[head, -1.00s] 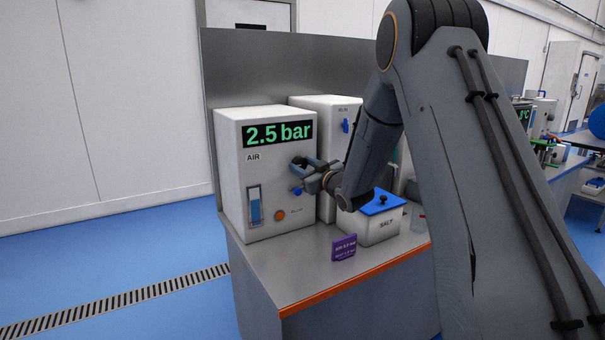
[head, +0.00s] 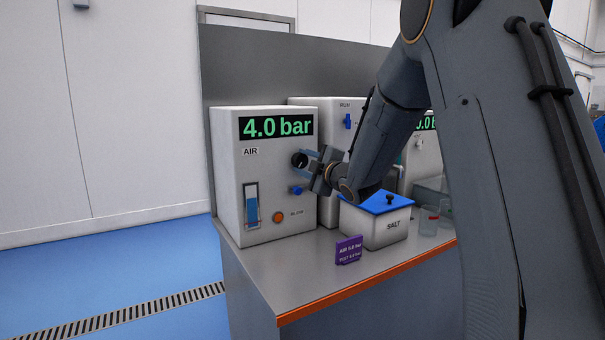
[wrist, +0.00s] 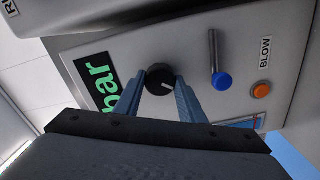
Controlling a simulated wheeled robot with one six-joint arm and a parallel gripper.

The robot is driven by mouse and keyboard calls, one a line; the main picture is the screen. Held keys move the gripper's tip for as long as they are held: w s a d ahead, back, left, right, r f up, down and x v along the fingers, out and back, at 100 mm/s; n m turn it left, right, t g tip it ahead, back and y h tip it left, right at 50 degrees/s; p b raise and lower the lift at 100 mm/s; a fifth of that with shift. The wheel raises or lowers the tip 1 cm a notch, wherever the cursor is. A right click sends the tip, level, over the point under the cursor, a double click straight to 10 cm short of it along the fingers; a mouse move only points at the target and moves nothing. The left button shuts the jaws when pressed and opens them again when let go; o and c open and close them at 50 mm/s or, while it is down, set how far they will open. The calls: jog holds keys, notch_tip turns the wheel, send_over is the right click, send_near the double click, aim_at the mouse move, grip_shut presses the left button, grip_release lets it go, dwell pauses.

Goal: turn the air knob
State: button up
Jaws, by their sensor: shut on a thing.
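The white air box (head: 229,165) stands on the bench. Its display (head: 276,127) reads 4.0 bar in green. The black air knob (wrist: 160,79) with a white pointer line is between my fingertips in the wrist view. It is also seen in the head view (head: 299,160), partly covered by my gripper (head: 304,160). My gripper is shut on the knob, one blue finger on each side. A purple card (head: 348,250) on the bench seems to read AIR 5.0 bar on its top line, in small print.
A blue knob on a rod (wrist: 222,80) and an orange BLOW button (wrist: 261,90) are beside the knob. A white SALT tub (head: 377,229) with a blue lid stands right of the box. Clear cups stand farther right.

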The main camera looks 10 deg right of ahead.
jog(key=shift+f+n+b, duration=0.15)
jog(key=shift+n+b, duration=1.45)
jog(key=shift+b, duration=0.05)
jog(key=o, duration=1)
jog(key=shift+o, duration=0.2)
jog(key=v, duration=0.8)
jog(key=shift+b, duration=0.3)
